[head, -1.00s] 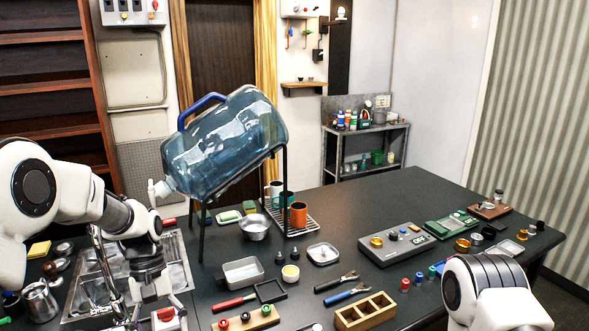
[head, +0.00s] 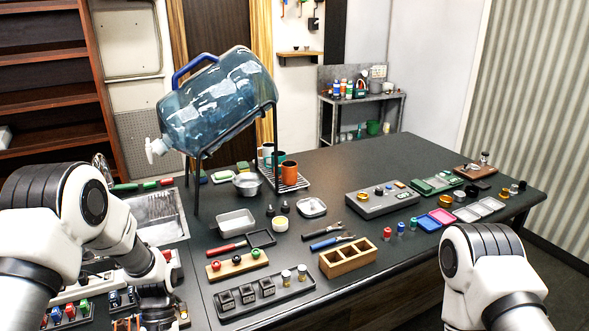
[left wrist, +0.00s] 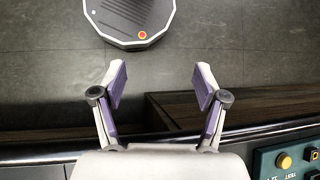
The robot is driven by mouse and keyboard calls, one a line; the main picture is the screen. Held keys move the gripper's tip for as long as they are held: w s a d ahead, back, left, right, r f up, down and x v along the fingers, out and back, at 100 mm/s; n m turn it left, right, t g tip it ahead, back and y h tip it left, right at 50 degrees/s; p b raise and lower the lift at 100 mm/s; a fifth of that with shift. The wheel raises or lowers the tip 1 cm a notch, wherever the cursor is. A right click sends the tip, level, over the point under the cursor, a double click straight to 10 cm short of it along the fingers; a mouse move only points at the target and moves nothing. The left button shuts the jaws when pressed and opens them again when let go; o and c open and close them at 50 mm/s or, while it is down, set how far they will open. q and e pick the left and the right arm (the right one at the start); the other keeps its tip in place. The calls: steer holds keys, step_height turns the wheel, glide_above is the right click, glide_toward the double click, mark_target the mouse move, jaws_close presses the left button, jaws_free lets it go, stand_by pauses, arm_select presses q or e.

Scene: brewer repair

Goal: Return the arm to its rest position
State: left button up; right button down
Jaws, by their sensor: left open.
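My left arm (head: 105,220) is bent low at the left of the head view, beside the black table (head: 330,215). The gripper end of that arm is at the bottom edge there, and its fingers cannot be made out. In the left wrist view my left gripper (left wrist: 160,82) is open and empty. Its two fingers are spread over the table's front edge (left wrist: 60,152), with floor beyond. My right arm (head: 485,262) stands folded at the lower right of the head view; its gripper is out of the picture.
A tilted blue water bottle (head: 220,100) stands on a black rack behind the left arm. A black tray (head: 262,297), a wooden box (head: 348,257) and a grey control box (head: 382,198) lie on the table. A panel with a yellow button (left wrist: 284,160) is near the gripper.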

arm_select(q)
steer(key=s+f+m+t+y+b, duration=0.1)
steer(key=s+f+m+t+b, duration=0.2)
steer(key=s+f, duration=1.75)
steer(key=w+t, duration=0.1)
steer(key=w+r+m+t, duration=0.1)
steer(key=w+t, duration=0.1)
steer(key=w+r+t, duration=0.1)
steer(key=shift+w+a+r+t+b, duration=0.1)
steer(key=shift+w+a+t+b, duration=0.05)
steer(key=shift+w+t+b, duration=0.2)
steer(key=shift+s+y, duration=0.1)
steer(key=shift+y, duration=0.2)
